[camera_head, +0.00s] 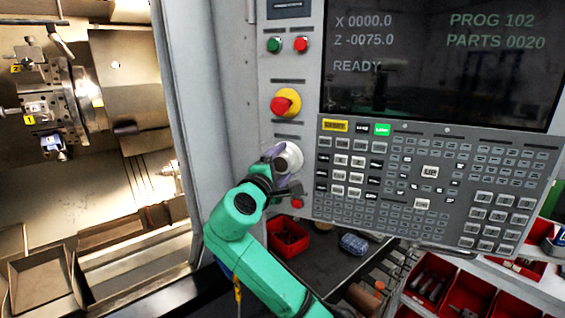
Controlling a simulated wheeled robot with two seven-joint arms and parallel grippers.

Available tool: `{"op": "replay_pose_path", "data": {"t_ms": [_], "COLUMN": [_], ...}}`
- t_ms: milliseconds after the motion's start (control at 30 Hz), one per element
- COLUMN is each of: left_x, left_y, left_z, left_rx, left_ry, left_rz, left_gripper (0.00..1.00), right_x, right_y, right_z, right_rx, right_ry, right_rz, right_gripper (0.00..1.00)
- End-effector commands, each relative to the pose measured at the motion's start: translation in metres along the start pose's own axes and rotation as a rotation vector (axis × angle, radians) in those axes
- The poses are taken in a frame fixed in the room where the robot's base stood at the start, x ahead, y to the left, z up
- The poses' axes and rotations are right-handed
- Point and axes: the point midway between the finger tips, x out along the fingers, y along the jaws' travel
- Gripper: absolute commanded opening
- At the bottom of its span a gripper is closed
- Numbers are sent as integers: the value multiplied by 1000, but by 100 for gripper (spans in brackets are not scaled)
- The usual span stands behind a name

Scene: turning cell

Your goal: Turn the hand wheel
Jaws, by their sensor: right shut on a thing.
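The hand wheel (291,156) is a small pale round wheel low on the left strip of the grey control panel, below the red-and-yellow emergency button. My right gripper (279,161) is at its left side, at the end of a green arm coming up from below. It is shut on the hand wheel, and the gripper and wrist hide part of the wheel's left edge. My left gripper is not in view.
A red emergency button (285,102) sits just above the wheel, and a small red button (297,203) just below. The keypad (426,185) lies close to the right. The lathe's open interior (120,75) is at left. Red bins (287,238) stand below.

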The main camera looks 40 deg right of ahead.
Motion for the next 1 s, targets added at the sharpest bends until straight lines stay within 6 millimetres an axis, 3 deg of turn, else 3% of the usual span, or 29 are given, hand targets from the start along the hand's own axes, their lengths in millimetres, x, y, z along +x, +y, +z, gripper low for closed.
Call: {"op": "replay_pose_path", "data": {"t_ms": [300,333,733,867,1000], "left_x": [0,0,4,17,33], "left_y": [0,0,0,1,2], "left_z": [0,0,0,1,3], "left_rx": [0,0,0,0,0], "left_ry": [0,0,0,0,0], "left_rz": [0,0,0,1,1], "left_gripper": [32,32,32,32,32], "right_x": [0,0,-6,-32,-74], "right_y": [0,0,-1,-5,-6], "right_z": [0,0,-1,-2,-3], "right_rx": [-1,0,1,4,5], "right_ry": [2,1,2,5,6], "right_rz": [3,3,1,1,2], "right_gripper": [28,95,96,96,96]}}
